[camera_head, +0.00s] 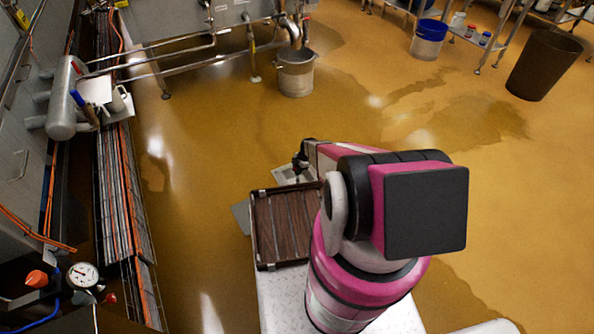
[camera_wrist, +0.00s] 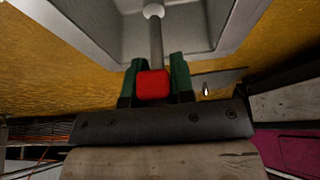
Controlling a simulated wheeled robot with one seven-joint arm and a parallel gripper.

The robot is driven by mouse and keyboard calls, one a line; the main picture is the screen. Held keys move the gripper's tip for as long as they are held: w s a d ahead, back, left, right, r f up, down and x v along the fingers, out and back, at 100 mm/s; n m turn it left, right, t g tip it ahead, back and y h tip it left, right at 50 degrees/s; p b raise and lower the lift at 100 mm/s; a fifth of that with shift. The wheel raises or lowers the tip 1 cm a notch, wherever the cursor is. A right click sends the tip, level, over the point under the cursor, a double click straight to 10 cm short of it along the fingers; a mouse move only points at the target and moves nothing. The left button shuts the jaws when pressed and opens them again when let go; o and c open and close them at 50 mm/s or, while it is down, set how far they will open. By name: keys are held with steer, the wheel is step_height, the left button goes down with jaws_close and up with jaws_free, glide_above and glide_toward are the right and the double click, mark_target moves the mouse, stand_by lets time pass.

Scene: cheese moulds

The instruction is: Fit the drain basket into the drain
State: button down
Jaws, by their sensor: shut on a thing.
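My gripper (camera_wrist: 156,74) has its two green fingers shut on a red knob (camera_wrist: 153,86) in the wrist view. A rod runs from the knob to a pale boss in the middle of the grey, square-sided drain basket (camera_wrist: 90,22), seen from above and cut off by the frame edge. In the head view my gripper (camera_head: 299,163) is low over the floor beyond the brown slatted tray, with part of the pale grey basket (camera_head: 284,176) below it. I cannot make out the drain opening; the basket and my arm may cover it.
The brown slatted tray (camera_head: 254,228) sits on my body beside the arm. A grey flat plate (camera_head: 240,217) shows at its left. A grey bucket (camera_head: 296,78) stands under pipes at the back. The wet floor right is open.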

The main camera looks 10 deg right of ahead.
steer(key=shift+f, duration=1.45)
steer(key=c, duration=0.9)
jaws_free()
steer(key=shift+f, duration=0.1)
